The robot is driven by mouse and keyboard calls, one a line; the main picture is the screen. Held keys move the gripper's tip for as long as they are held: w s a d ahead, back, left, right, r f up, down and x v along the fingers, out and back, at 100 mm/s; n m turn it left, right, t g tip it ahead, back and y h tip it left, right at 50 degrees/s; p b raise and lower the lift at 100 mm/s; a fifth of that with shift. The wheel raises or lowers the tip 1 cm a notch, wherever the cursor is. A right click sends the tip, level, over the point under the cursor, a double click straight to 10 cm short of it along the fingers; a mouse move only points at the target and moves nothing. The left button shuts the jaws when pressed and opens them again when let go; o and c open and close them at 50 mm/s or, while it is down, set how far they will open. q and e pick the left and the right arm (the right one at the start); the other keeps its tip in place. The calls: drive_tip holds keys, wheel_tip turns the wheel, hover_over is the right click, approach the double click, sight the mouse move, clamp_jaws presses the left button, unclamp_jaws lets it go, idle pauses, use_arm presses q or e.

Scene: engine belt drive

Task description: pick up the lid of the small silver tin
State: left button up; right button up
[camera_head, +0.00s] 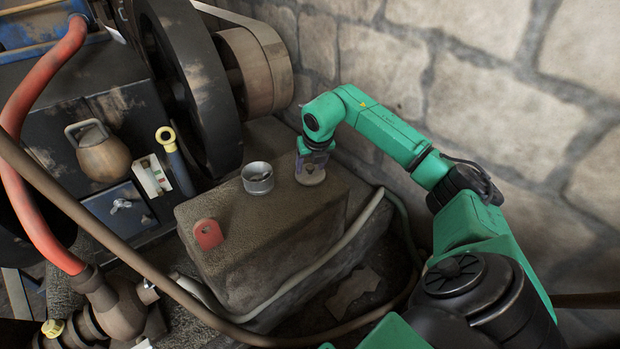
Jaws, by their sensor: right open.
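The small silver tin (257,180) stands uncovered on the stone block, and something dark shows inside it. A round, flat, greyish piece that looks like its lid (312,179) lies on the block just right of the tin. My right gripper (311,166) points down right over this lid, with its fingers open at it. The fingers partly hide the lid, and I cannot tell whether they touch it. My left gripper is not in view.
A large dark wheel (185,80) and belt pulley (255,70) stand behind left. A stone wall (480,90) closes off the right.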

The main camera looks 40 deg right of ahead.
drive_tip(key=shift+r, duration=0.15)
clamp_jaws()
drive_tip(key=shift+r, duration=0.1)
